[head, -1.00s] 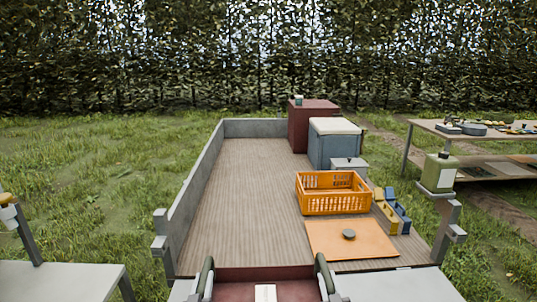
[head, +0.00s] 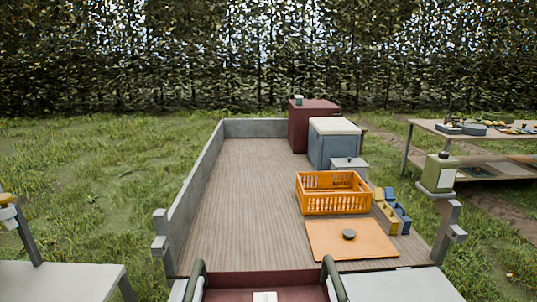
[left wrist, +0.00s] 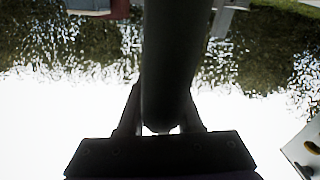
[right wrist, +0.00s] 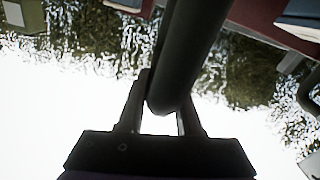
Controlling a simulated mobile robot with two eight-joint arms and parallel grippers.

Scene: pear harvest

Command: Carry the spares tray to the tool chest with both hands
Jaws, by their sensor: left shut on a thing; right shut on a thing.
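The spares tray (head: 226,280) shows at the bottom edge of the head view, dark red, with a dark green handle at each side: the left handle (head: 196,278) and the right handle (head: 333,278). A white item or label lies at its middle; its near part is cut off. In the left wrist view my left gripper (left wrist: 163,112) is shut around a dark round bar. In the right wrist view my right gripper (right wrist: 160,100) is shut around a similar bar. A dark red chest (head: 307,130), seemingly the tool chest, stands at the trailer's far right.
The trailer bed (head: 245,205) is clear on its left. On its right are a blue-grey cooler (head: 334,148), a grey box (head: 349,164), an orange crate (head: 333,206), yellow and blue bins (head: 393,213) and an orange board (head: 350,240). Posts and light side surfaces flank the near end.

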